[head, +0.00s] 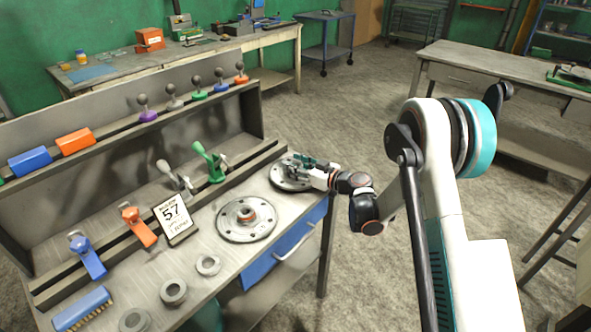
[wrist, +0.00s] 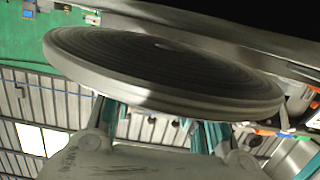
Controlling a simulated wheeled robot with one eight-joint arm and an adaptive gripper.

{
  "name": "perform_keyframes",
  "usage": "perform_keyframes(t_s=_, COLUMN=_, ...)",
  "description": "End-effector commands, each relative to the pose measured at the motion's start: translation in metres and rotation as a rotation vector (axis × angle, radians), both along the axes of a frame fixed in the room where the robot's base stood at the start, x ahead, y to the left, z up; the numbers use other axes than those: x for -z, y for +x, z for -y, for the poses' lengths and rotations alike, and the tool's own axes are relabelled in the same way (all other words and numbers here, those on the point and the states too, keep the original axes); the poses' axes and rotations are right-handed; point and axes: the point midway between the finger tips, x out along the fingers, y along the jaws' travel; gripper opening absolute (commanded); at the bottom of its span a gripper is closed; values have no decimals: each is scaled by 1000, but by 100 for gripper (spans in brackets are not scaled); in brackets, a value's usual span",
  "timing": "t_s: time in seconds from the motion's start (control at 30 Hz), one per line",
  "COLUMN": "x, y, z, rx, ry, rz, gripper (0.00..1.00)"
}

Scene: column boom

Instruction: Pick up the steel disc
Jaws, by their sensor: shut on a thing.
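The steel disc (head: 283,182) is at the far right end of the workbench in the head view, partly covered by my gripper (head: 305,169). In the wrist view the steel disc (wrist: 165,68) is large and close, with concentric grooves on its face, and it spans across both teal fingers. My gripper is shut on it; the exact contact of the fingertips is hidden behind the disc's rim. I cannot tell whether the disc is clear of the bench top.
A round flange (head: 233,232) with a hub and bolt holes lies just left of the disc. Several grey rings (head: 174,291) lie nearer the front. Open floor lies right of the bench.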

Motion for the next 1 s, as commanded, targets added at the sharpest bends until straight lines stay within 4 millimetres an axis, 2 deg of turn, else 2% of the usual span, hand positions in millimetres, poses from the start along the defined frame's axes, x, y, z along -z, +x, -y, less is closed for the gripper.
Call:
perform_keyframes(t_s=0.03, x=-13, y=0, z=0, rx=0, ry=2, rz=0, gripper=0)
perform_keyframes(t_s=0.4, x=-101, y=0, z=0, rx=0, ry=2, rz=0, gripper=0)
perform_keyframes(t_s=0.6, x=-142, y=0, z=0, rx=0, ry=2, rz=0, gripper=0)
perform_keyframes(t_s=0.8, x=-168, y=0, z=0, rx=0, ry=2, rz=0, gripper=0)
perform_keyframes(t_s=1.0, x=-180, y=1, z=0, rx=0, ry=2, rz=0, gripper=0)
